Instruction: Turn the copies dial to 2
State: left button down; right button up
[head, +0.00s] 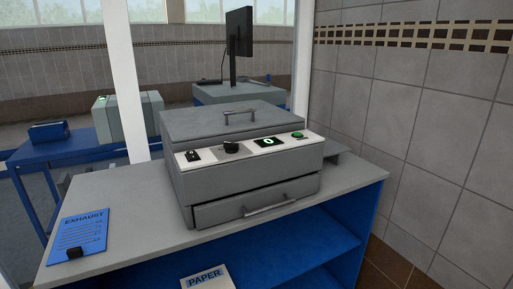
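A grey copier-like machine (243,184) stands on the grey counter, its lid closed. On its white front panel a round black dial (231,147) sits on a grey plate, left of the middle. I cannot read any number or pointer position at the dial. A small black display (269,142) to its right shows a green figure that looks like 0. Neither of my grippers is in view.
A black switch (193,156) and a green button (298,134) flank the dial and display. A handled drawer (255,203) is below. A blue EXHAUST board (80,232) lies at left; PAPER (207,278) sits below the counter. A tiled wall (430,120) bounds the right.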

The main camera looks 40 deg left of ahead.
aim_at(230, 147)
jog(key=u, duration=1.3)
